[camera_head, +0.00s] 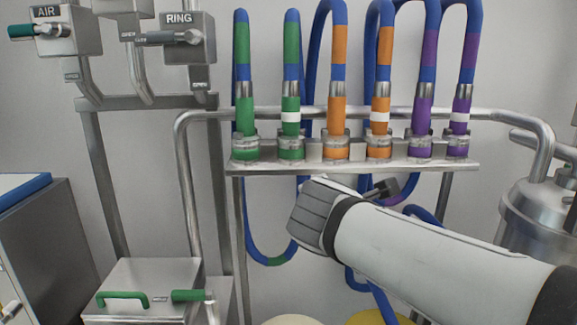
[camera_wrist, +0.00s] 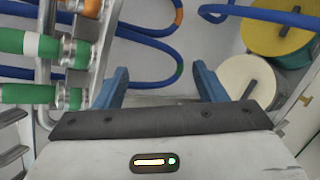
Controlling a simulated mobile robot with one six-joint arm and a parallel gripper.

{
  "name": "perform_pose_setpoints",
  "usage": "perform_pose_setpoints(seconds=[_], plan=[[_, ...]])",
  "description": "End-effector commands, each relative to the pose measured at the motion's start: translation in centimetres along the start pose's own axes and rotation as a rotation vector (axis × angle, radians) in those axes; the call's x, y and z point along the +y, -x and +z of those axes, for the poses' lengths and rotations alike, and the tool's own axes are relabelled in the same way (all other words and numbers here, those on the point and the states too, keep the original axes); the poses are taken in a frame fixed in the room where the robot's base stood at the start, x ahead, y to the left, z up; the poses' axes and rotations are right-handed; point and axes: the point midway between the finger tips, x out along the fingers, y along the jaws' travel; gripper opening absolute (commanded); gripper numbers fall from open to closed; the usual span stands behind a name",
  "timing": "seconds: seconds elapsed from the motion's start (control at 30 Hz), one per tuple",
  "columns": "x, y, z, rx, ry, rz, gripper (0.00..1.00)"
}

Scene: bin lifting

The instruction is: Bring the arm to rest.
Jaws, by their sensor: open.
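My white arm reaches in from the lower right in the head view. Its end, with my gripper, is in front of the hose rack (camera_head: 350,168), just below the rack's shelf; the fingers are hidden there. In the wrist view my gripper (camera_wrist: 162,82) shows two blue fingers spread wide apart with nothing between them. Behind them are the grey wall and blue hoses. Green hose ends (camera_wrist: 30,94) of the rack lie to the left of the fingers.
Hoses with green (camera_head: 245,115), orange (camera_head: 337,115) and purple (camera_head: 421,115) bands stand on the rack. AIR (camera_head: 55,32) and RING (camera_head: 188,38) valve boxes are upper left. A metal box (camera_head: 150,275) with green handles is lower left. A steel vessel (camera_head: 535,215) stands right. White (camera_wrist: 245,82) and yellow (camera_wrist: 275,38) reels are beyond the gripper.

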Motion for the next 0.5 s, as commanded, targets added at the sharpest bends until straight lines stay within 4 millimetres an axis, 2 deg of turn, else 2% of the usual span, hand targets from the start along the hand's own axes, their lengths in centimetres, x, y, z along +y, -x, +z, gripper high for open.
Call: perform_pose_setpoints(seconds=[0.03,0.1,0.2,0.3,0.4,0.5], plan=[[-3.2,-0.6,0.7,-0.007,-0.158,-0.092,0.65],[-7.9,-0.9,1.1,-0.023,-0.426,-0.233,0.65],[-14.3,-0.5,0.8,-0.075,-0.819,-0.432,0.65],[-19.4,0.5,-0.4,-0.150,-1.187,-0.608,0.65],[-22.7,1.8,-1.8,-0.228,-1.488,-0.749,0.65],[-24.6,2.7,-3.1,-0.291,-1.697,-0.846,0.65]])
